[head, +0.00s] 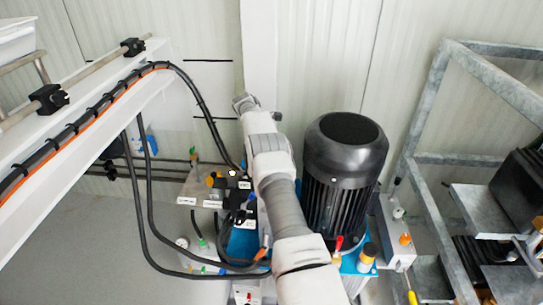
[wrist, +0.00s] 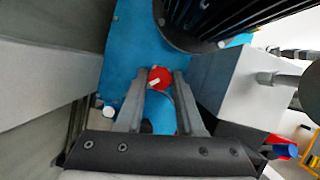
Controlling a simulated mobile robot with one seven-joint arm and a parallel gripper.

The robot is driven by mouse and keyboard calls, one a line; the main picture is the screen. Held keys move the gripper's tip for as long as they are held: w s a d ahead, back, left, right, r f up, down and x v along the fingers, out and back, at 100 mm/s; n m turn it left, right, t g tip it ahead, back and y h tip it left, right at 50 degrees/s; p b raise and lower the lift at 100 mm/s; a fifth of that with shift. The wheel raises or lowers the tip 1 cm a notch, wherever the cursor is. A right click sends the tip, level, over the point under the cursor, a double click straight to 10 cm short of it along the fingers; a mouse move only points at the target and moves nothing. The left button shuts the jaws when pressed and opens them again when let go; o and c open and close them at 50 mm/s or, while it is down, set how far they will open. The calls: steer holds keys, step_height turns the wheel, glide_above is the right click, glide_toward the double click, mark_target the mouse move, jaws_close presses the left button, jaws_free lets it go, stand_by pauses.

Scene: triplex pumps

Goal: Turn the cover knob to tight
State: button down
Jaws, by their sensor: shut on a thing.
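The cover knob (wrist: 161,73) is a small round red knob with a white bar across it. It shows in the wrist view above the blue surface (wrist: 122,50). My gripper (wrist: 160,80) has its two grey fingers on either side of the knob, shut on it. The white bar lies slightly tilted, rising to the right. Any tight marking is not readable. In the head view my arm (head: 283,205) reaches over the pump unit beside the black motor (head: 346,165), and my gripper and this knob are hidden there.
The finned motor (wrist: 190,22) stands close beyond the fingers in the wrist view. Black hoses (head: 150,215) hang left of my arm, and a metal frame (head: 425,175) stands right.

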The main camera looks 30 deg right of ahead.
steer(key=c, duration=0.5)
jaws_free()
steer(key=shift+r, duration=0.1)
steer(key=shift+p+v, duration=2.55)
steer(key=shift+v, duration=3.35)
